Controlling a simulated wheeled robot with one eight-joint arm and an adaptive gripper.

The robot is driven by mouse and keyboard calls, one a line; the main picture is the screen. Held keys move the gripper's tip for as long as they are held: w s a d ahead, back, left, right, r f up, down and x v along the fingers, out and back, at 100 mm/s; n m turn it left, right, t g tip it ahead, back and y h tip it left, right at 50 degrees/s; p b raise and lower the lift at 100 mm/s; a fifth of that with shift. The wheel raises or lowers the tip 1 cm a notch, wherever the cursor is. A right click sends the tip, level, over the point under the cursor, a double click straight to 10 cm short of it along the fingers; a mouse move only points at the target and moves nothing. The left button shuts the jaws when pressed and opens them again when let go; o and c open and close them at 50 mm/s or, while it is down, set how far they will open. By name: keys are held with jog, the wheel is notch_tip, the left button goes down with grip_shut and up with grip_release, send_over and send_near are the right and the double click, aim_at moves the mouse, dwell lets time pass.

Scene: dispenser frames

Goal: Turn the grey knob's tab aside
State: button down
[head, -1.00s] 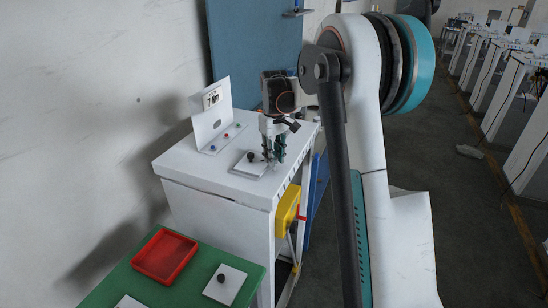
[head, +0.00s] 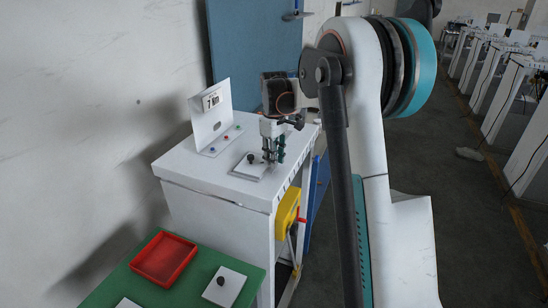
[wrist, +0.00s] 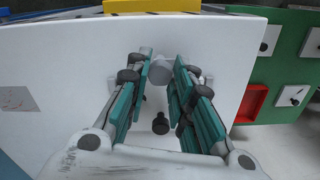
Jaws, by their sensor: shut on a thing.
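The grey knob (wrist: 161,72) shows between my fingers in the wrist view, as a pale rounded piece near the fingertips. My gripper (wrist: 161,66) is shut on it, with one teal-padded finger on each side. In the head view my gripper (head: 272,158) points down at the right part of the white cabinet top, and its fingers hide the grey knob. Its tab cannot be made out clearly. A black knob (wrist: 160,123) stands apart from the fingers, and it also shows on a white plate in the head view (head: 250,158).
The white cabinet (head: 190,160) carries an upright sign panel (head: 210,108) with small coloured buttons at its foot. A yellow box (head: 287,212) with a red handle is on its side. A green table (head: 215,262) holds a red tray (head: 143,268) and plates with black knobs.

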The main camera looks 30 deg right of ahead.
jog(key=c, duration=1.4)
grip_release()
jog(key=shift+r, duration=0.1)
notch_tip(320, 180, up, 12)
